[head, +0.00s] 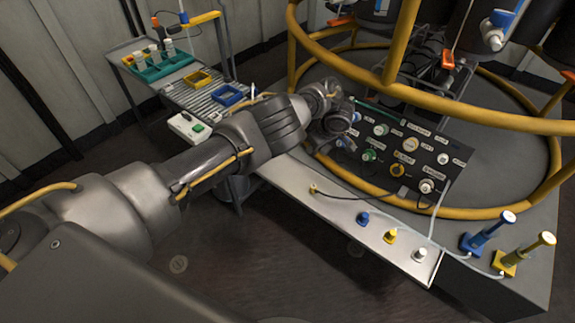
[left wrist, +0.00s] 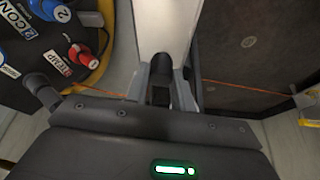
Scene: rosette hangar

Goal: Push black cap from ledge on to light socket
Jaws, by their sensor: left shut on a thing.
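My left gripper (head: 338,122) is at the left end of the dark socket panel (head: 440,205) in the head view; its fingertips are hidden there. In the left wrist view, the gripper (left wrist: 161,88) is shut on a black cylindrical piece, which looks like the black cap (left wrist: 162,66). The pale ledge (head: 340,212) runs in front of the panel and shows beyond the fingers in the left wrist view (left wrist: 165,22). The panel carries several coloured, labelled sockets. I cannot tell which is the light socket, as most labels are too small. My right gripper is not in view.
A blue cap (head: 363,218), a yellow cap (head: 390,236) and a white cap (head: 420,255) stand along the ledge, with thin cables. Yellow rails (head: 440,108) curve above the panel. Blue (head: 487,232) and yellow (head: 522,255) handled tools stand at right. A cart (head: 200,95) stands behind my arm.

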